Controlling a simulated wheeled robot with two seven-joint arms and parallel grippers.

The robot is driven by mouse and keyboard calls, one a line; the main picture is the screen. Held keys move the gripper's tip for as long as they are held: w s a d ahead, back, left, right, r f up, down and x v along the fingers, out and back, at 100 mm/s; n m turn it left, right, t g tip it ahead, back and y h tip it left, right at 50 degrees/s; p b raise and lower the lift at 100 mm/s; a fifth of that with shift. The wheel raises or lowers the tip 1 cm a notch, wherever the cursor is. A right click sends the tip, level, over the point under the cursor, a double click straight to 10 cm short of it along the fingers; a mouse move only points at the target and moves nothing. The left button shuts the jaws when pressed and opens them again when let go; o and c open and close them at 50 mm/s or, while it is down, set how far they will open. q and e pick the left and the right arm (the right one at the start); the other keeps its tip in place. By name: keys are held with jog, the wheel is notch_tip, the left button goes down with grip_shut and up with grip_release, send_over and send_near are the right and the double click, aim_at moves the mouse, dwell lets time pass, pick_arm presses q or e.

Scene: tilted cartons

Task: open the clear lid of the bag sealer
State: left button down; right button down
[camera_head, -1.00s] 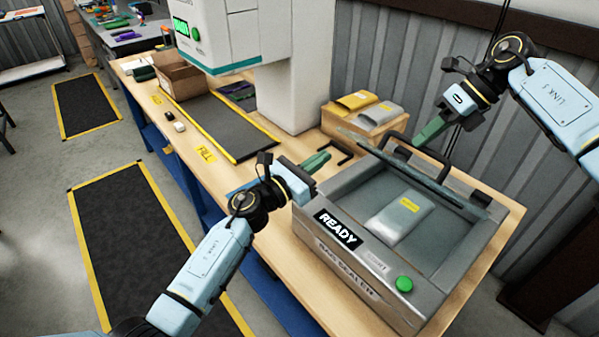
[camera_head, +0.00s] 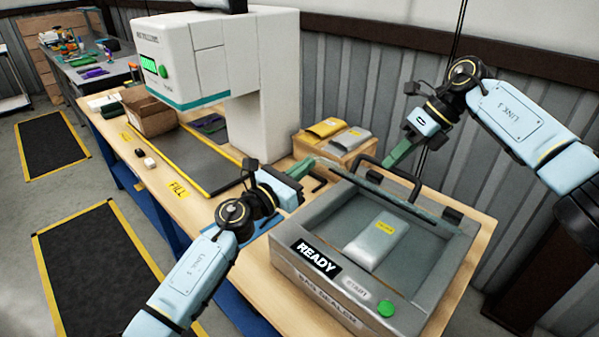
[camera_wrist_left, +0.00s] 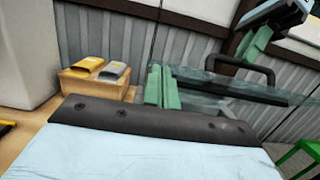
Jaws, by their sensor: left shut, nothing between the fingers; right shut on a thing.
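The bag sealer (camera_head: 310,283) is a grey box with a READY display and a green button. Its clear lid (camera_head: 425,213) is raised and tilted at the back; it shows nearly edge-on in the left wrist view (camera_wrist_left: 225,88). A black arched handle (camera_head: 367,159) is on the lid. My right gripper (camera_head: 392,163) is shut on this handle, though the exact contact is hard to see. A silver pouch (camera_head: 376,246) with a yellow label lies inside the sealer. My left gripper (camera_head: 312,166) is shut and empty beside the sealer's left back corner; its green fingers show in the left wrist view (camera_wrist_left: 160,88).
A small wooden box (camera_head: 352,148) with yellow and grey pouches stands behind the sealer. A white machine (camera_head: 265,90) and a dark conveyor (camera_head: 200,155) with yellow edges are to the left. A corrugated wall (camera_head: 370,75) is close behind the table.

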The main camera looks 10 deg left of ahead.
pick_arm(q)
jog(key=shift+w+d+r, duration=0.1)
jog(key=shift+w+r, duration=0.05)
jog(key=shift+r, duration=0.3)
pick_arm(e)
jog(key=shift+d+f, duration=0.25)
jog(key=shift+f, duration=0.4)
jog(key=c, duration=1.9)
grip_release()
pick_arm(q)
jog(key=shift+w, duration=0.15)
pick_arm(e)
jog(key=shift+o, duration=1.4)
jog(key=shift+w, duration=0.1)
jog(key=shift+o, duration=0.8)
jog(key=shift+w, duration=0.2)
pick_arm(q)
jog(key=shift+w+d+f, duration=0.15)
jog(key=shift+f, duration=0.15)
pick_arm(e)
jog(key=shift+r, duration=0.1)
